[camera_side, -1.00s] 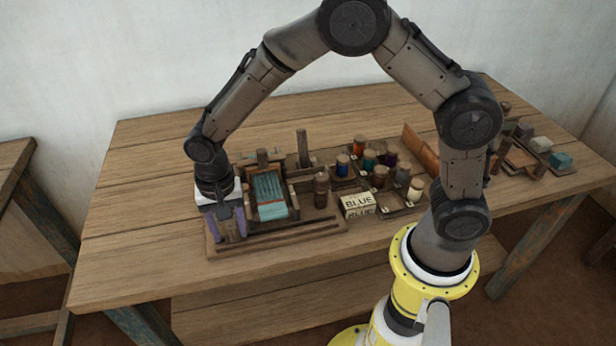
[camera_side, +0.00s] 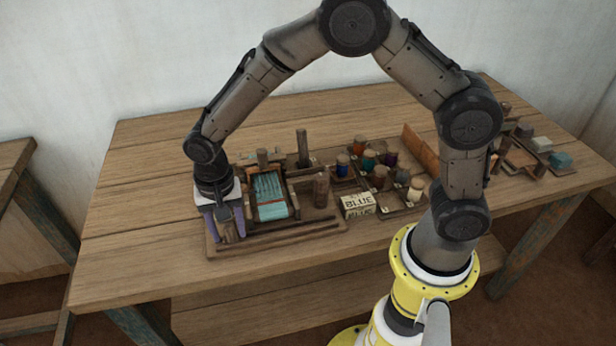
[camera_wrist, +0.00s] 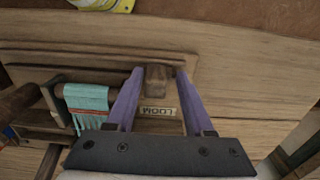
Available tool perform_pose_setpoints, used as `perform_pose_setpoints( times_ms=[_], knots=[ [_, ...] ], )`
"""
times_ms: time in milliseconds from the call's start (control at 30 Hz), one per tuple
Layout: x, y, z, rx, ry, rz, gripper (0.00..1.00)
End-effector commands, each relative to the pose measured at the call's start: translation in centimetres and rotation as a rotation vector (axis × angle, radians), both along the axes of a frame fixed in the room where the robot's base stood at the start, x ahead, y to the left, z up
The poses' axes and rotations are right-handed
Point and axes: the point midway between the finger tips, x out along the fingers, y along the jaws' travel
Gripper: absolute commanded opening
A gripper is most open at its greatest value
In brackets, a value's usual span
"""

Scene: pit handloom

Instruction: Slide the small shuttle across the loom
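The small loom (camera_side: 292,207) stands at the left of the table, with turquoise threads and cloth (camera_side: 270,196) on its frame; the cloth also shows in the wrist view (camera_wrist: 88,97). My gripper (camera_side: 228,238) points down at the loom's left end, left of the cloth. Its purple fingers (camera_wrist: 158,75) are apart, one on each side of a brown wooden block (camera_wrist: 155,80), with a gap on both sides. I cannot tell whether this block is the small shuttle.
Wooden rails (camera_side: 285,238) run along the loom base's front edge. To the right stand a wooden post (camera_side: 302,148), a brown cylinder (camera_side: 321,190), a "BLUE" box (camera_side: 357,205) and several thread spools (camera_side: 380,176). The table (camera_side: 130,225) is clear at the left.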

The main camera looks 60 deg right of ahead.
Motion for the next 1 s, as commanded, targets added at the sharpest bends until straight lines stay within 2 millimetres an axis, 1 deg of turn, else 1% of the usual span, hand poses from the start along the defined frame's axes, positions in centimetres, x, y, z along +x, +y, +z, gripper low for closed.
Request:
perform_pose_setpoints(
  times_ms=[167, 233, 533, 1000],
  knots=[
    [-0.1, -0.1, 0.0, -0.001, 0.001, 0.000, 0.53],
    [-0.1, -0.1, 0.0, -0.001, 0.001, 0.000, 0.62],
    [-0.1, -0.1, 0.2, -0.001, 0.001, 0.000, 0.62],
    [0.0, -0.1, 3.9, -0.001, 0.001, 0.000, 0.62]
  ],
)
